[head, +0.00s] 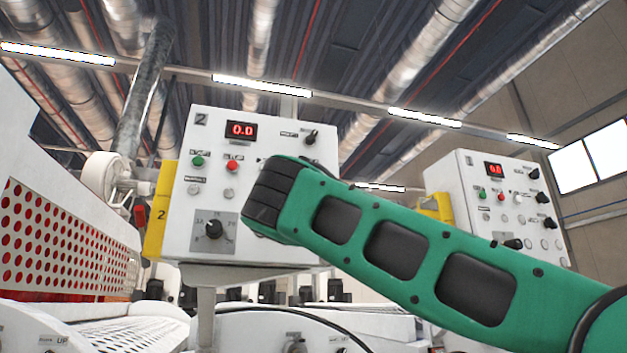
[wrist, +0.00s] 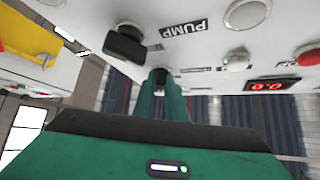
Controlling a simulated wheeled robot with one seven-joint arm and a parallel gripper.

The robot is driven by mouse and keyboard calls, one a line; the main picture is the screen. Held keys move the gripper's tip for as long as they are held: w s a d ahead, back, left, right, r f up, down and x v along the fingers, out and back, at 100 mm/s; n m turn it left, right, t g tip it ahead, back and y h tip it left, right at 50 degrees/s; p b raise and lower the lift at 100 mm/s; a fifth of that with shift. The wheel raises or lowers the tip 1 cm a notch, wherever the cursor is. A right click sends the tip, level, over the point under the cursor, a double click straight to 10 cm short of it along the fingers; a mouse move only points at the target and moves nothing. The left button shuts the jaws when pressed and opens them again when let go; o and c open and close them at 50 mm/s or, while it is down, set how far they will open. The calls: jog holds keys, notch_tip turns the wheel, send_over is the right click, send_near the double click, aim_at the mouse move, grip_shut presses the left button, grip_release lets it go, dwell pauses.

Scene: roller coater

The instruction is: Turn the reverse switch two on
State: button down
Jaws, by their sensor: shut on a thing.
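The white control box (head: 272,205) marked 2 stands at the left of centre in the head view. Its upper right black switch (head: 310,137) has a small label that I cannot read. In the head view my green wrist hides the fingers and the box's right middle. Another black switch (wrist: 124,42), beside the PUMP label, is apart from the fingers. I cannot read which switch is named reverse.
The box also carries a red 0.0 display (head: 241,130), a green button (head: 198,160), a red button (head: 232,166) and a black dial (head: 213,229). A similar box (head: 500,200) stands at the right.

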jog(key=shift+d+r+m+h, duration=0.1)
jog(key=shift+d+m+h, duration=0.1)
jog(key=shift+m+h, duration=0.25)
jog(key=c, duration=1.8)
grip_release()
jog(key=shift+a, duration=0.1)
jog(key=v, duration=1)
jog(key=shift+s+f, duration=0.25)
